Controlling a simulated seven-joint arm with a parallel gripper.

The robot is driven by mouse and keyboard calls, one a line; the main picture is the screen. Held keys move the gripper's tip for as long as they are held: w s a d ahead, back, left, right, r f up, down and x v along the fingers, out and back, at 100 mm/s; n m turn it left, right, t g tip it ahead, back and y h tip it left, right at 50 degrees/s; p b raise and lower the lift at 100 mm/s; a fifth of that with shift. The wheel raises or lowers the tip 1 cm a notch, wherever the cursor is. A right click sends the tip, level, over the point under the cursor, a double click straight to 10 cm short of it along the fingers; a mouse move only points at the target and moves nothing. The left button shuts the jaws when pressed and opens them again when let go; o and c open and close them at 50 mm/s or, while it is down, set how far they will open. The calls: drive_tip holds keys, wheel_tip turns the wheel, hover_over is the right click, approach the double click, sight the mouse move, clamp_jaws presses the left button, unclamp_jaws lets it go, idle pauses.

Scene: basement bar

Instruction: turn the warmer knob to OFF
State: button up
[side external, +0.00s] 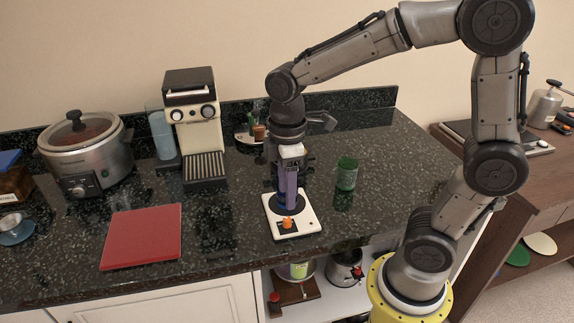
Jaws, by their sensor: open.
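The warmer (306,222) is a small white square plate with a dark round top, lying flat near the front of the counter. Its orange knob (287,223) sits on the front part of the plate, on a dark patch. Which setting the knob points to is too small to read. My gripper (287,203) points down over the warmer, just behind the knob in the picture, and is open. A purple-blue shape shows around its fingers, and I cannot tell whether part of it is a separate thing. Whether a finger touches the knob cannot be told.
A green cup (347,174) stands right of the warmer. A red board (142,236) lies to the left. Behind are a coffee machine (193,118), a slow cooker (88,160) and a small holder (250,136). The dark counter (400,165) is clear at right.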

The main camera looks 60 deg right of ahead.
wheel_tip(320, 180, up, 6)
drive_tip(key=shift+r, duration=0.2)
drive_tip(key=shift+r, duration=0.1)
drive_tip(key=s+d+m+t, duration=0.1)
drive_tip(key=s+m+t, duration=0.4)
drive_tip(key=s+m, duration=0.4)
drive_tip(key=s, duration=0.2)
drive_tip(key=shift+s+d+f+t, duration=0.25)
drive_tip(key=shift+s+d+t, duration=0.05)
drive_tip(key=shift+s, duration=0.1)
